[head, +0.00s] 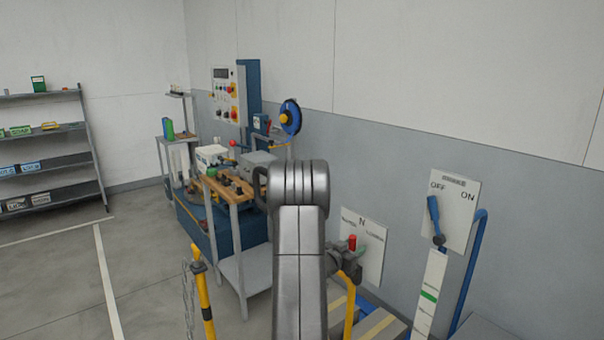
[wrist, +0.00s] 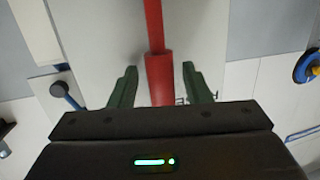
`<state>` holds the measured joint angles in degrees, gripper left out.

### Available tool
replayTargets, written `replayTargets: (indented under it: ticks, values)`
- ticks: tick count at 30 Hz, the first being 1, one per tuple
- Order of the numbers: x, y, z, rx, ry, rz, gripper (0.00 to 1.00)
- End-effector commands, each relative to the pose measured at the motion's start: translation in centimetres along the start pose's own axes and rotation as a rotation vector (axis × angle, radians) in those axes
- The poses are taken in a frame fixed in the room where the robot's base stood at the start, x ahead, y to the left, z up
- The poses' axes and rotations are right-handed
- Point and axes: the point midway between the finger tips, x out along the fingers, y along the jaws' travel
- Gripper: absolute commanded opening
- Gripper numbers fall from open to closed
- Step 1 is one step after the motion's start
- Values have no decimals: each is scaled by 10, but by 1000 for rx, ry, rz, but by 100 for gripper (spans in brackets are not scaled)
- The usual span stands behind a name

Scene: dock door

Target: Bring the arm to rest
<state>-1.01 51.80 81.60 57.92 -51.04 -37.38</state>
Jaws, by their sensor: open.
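My arm (head: 300,250) reaches forward from the bottom centre of the head view. My gripper (head: 350,257) shows just right of the arm, in front of a white wall panel (head: 375,270) marked N, and the arm hides part of it. In the wrist view my gripper (wrist: 161,72) has its two green fingers spread. A red lever handle (wrist: 158,80) stands between them, with a visible gap on each side. The red handle (head: 352,242) also shows by the gripper in the head view. Its lower end is hidden behind the gripper body in the wrist view.
An OFF/ON panel (head: 453,215) with a blue lever (head: 434,215) is on the wall at right, beside a blue pipe (head: 468,270). A yellow post (head: 203,295) stands left of my arm. A wooden-topped bench (head: 228,188) stands behind. Floor at left is clear.

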Motion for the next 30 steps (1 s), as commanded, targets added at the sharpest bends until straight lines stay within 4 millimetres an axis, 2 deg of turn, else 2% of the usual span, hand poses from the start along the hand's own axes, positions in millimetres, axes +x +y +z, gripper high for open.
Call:
replayTargets:
  ticks: [14,20,30]
  values:
    - [-6,-2,-2,-16,-4,1,44]
    - [-36,-3,1,-18,-4,-1,44]
    - [-105,-3,0,-17,-3,-1,44]
